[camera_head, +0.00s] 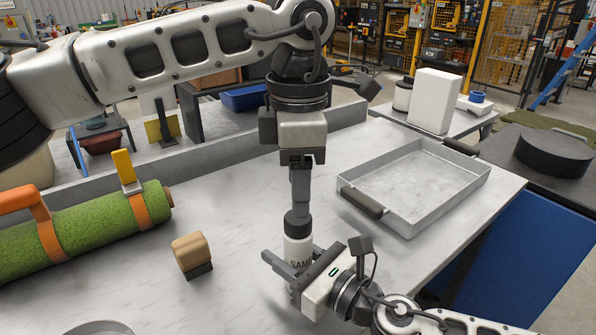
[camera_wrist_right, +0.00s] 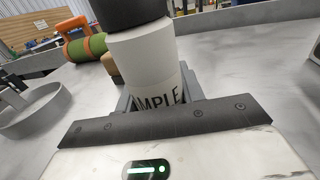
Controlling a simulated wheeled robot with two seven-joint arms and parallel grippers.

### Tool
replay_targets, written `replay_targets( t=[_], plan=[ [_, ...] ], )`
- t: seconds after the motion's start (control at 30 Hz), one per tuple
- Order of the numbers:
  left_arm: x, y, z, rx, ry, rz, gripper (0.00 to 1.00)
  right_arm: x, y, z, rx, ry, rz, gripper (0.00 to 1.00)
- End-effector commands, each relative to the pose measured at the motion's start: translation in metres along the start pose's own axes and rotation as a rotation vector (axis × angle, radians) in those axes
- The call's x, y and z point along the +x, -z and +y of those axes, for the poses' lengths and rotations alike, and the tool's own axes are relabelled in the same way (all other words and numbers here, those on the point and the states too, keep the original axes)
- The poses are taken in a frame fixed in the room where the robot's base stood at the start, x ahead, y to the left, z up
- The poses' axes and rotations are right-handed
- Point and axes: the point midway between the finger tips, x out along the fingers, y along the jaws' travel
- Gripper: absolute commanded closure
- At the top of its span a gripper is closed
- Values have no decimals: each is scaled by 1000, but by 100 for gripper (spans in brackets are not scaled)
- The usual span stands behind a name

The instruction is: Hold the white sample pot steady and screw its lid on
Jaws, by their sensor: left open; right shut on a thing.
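The white sample pot (camera_head: 297,248) stands upright on the pale worktop, with black lettering on its side. It also shows large in the right wrist view (camera_wrist_right: 145,55). My right gripper (camera_head: 287,270) is shut around the pot's lower body. A dark lid (camera_head: 297,222) sits at the top of the pot; its lower edge shows in the right wrist view (camera_wrist_right: 128,12). Whether it is threaded on cannot be told. My left gripper (camera_head: 300,205) points straight down at the lid from above and is open; its fingertips are close around or just above the lid.
A green turf roll (camera_head: 90,230) with orange straps lies at the left. A tan-topped block (camera_head: 192,250) stands between it and the pot. A grey metal tray (camera_head: 415,185) with dark handles is at the right. A round dish (camera_head: 98,328) is at the front left.

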Motion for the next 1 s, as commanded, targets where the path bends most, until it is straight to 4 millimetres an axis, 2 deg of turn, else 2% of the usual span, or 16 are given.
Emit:
replay_targets(
  t=[0.2,0.33,0.77,0.87,1.0],
  plan=[
    [-17,0,0,-365,0,-2,46,0,0,0,0,0,0,100],
    [-23,0,0,-501,1,0,46,0,0,0,0,0,0,100],
    [-24,0,0,-551,1,1,46,0,0,0,0,0,0,100],
    [-18,1,0,-550,3,2,46,0,0,0,0,0,0,100],
    [2,1,0,-549,3,3,46,0,0,0,0,0,-1,100]
  ],
)
